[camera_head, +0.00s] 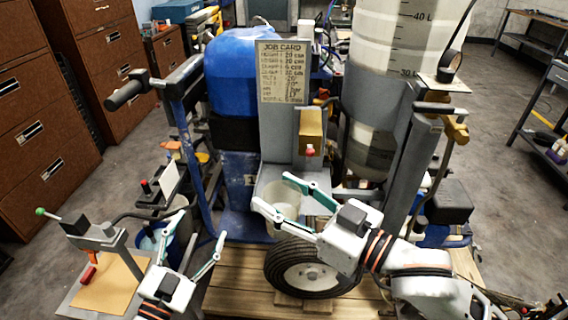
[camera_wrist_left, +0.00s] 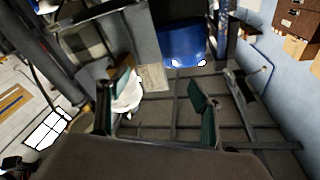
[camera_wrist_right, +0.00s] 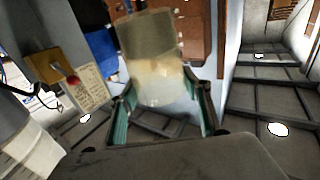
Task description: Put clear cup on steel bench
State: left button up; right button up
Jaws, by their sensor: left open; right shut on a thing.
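The clear cup (camera_head: 284,200) is upright between the teal fingers of my right gripper (camera_head: 271,191), which is shut on it. The cup is in front of the machine's grey panel, above the black wheel; I cannot tell whether it touches the grey ledge behind it. In the right wrist view the see-through cup (camera_wrist_right: 155,62) fills the space between the fingers. My left gripper (camera_head: 195,237) is open and empty at the lower left, apart from the cup. A small grey metal bench (camera_head: 72,300) with a brown sheet is at the lower left; I cannot tell whether it is the steel bench.
The line striper has a blue tank (camera_head: 240,75), a job card (camera_head: 283,72), a large graduated container (camera_head: 400,50) and a wheel (camera_head: 308,272) on a wooden pallet (camera_head: 228,293). Brown drawer cabinets (camera_head: 38,135) stand left. A dark metal table (camera_head: 525,88) stands far right.

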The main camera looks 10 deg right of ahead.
pick_arm(q)
jog(key=s+d+r+m+g+h, duration=0.2)
jog(key=d+r+m+g+h, duration=0.25)
jog(key=r+m, duration=0.3)
jog(key=s+d+r+m+g+h, duration=0.1)
jog(key=d+r+m+g+h, duration=0.35)
jog(key=r+m+h, duration=0.35)
jog(key=s+d+r+m+g+h, duration=0.25)
jog(key=r+m+g, duration=0.3)
jog(key=r, duration=0.35)
jog(key=s+d+m+g+y, duration=0.5)
jog(key=s+m+g+y, duration=0.2)
jog(key=s+m, duration=0.15)
jog(key=s+d+m+g+y, duration=0.4)
jog(key=s+m+g+y, duration=0.25)
jog(key=s+g, duration=0.2)
jog(key=n+t+y, duration=0.5)
jog(key=t+y, duration=0.6)
jog(key=t, duration=0.1)
send_near(284, 214)
notch_tip(284, 214, down, 2)
jog(key=w, duration=0.3)
jog(key=shift+t, duration=0.3)
notch_tip(284, 214, down, 12)
jog(key=shift+d+f, duration=0.1)
jog(key=shift+d, duration=0.05)
